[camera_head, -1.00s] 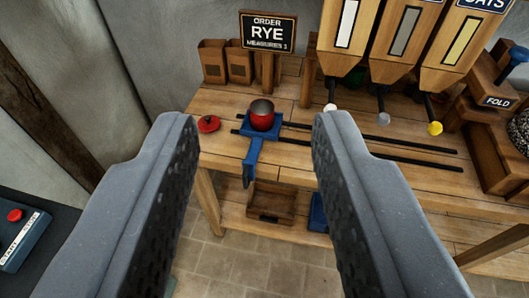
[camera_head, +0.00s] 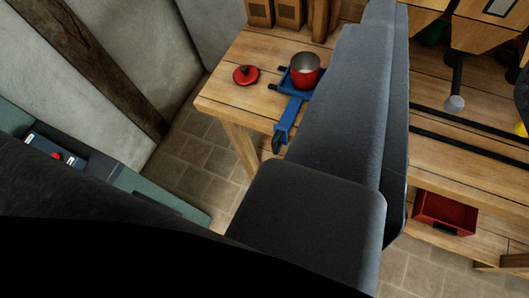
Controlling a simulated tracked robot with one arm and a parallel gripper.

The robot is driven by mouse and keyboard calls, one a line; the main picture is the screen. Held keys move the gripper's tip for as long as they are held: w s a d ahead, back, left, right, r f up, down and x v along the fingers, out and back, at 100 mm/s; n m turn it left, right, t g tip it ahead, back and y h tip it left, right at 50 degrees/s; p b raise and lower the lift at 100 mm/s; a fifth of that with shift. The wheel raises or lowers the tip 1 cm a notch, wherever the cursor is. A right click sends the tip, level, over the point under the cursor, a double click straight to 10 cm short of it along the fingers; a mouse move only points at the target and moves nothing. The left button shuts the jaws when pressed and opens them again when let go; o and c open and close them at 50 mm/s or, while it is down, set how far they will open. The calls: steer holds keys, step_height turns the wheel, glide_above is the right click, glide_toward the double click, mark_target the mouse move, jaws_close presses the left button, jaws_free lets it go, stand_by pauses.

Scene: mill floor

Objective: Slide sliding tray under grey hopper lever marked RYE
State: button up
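The blue sliding tray (camera_head: 290,113) is at the left end of the dark rails on the wooden bench, its handle sticking out over the front edge. A red pot (camera_head: 305,75), open on top, sits on it. The grey lever knob (camera_head: 455,103) hangs under a hopper, to the right of the tray and apart from it. My gripper (camera_head: 385,15) fills the middle of the view, its fingers seen from the side and overlapping. It covers part of the bench and rails, and I cannot tell how far the fingers are apart. No RYE label is readable now.
A red lid (camera_head: 246,74) lies on the bench left of the pot. A yellow knob (camera_head: 521,129) shows at the right edge. A red bin (camera_head: 445,212) is on the lower shelf. A teal console (camera_head: 130,180) with a red button stands at the lower left. Tiled floor lies between.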

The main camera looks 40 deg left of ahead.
steer(key=w+a+f+g, duration=0.3)
steer(key=w+f, duration=0.5)
steer(key=f, duration=0.3)
steer(key=n+g+b, duration=0.2)
steer(key=g, duration=0.5)
glide_toward(274, 147)
steer(key=shift+y, duration=0.3)
steer(key=b+x, duration=0.1)
steer(key=x, duration=1.1)
steer(key=shift+d+b, duration=0.2)
steer(key=shift+b, duration=0.15)
